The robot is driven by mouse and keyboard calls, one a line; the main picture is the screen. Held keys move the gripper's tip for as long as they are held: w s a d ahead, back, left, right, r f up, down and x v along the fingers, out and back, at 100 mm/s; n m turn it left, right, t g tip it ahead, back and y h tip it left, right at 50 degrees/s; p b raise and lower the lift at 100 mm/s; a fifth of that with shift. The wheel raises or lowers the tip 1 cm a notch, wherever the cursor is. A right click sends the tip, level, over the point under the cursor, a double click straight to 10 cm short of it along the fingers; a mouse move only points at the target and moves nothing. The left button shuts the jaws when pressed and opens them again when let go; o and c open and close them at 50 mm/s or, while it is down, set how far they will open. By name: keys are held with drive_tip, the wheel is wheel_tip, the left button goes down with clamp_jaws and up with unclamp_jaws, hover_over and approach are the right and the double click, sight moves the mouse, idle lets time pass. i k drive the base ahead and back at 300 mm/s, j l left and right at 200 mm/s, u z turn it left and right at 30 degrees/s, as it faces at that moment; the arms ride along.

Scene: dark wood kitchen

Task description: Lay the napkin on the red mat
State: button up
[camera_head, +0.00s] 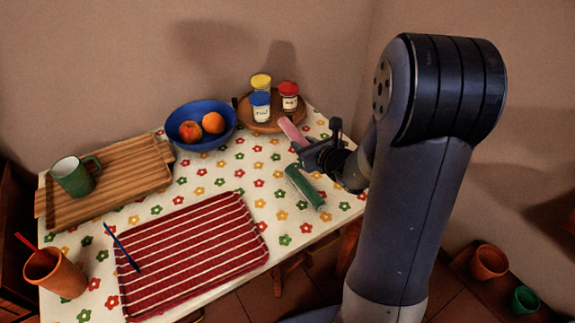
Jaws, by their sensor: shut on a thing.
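The red mat (205,277) with white stripes lies at the front of the table. A thin blue stick (122,248) lies across its left edge. My gripper (308,150) is over the right side of the table, shut at the near end of a pink rolled napkin (291,130). The fingers hide part of that end, and I cannot tell if the roll touches the table. A green roll (304,187) lies just below my gripper in the picture, apart from the mat.
A blue bowl (172,124) with fruit and a round wooden board (245,112) with jars stand at the back. A wooden tray (130,185) with a green mug (73,177) is left. An orange cup (54,274) stands front left. Flowered tablecloth (240,178) shows between.

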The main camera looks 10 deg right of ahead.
sight(192, 247)
drive_tip(key=l+u, duration=0.2)
drive_tip(key=u, duration=0.25)
drive_tip(key=i+l+u, duration=0.1)
drive_tip(key=l+u, duration=0.15)
drive_tip(key=u, duration=0.25)
drive_tip(key=l+u, duration=0.2)
drive_tip(key=u, duration=0.25)
drive_tip(key=l+u, duration=0.25)
drive_tip(key=u, duration=0.2)
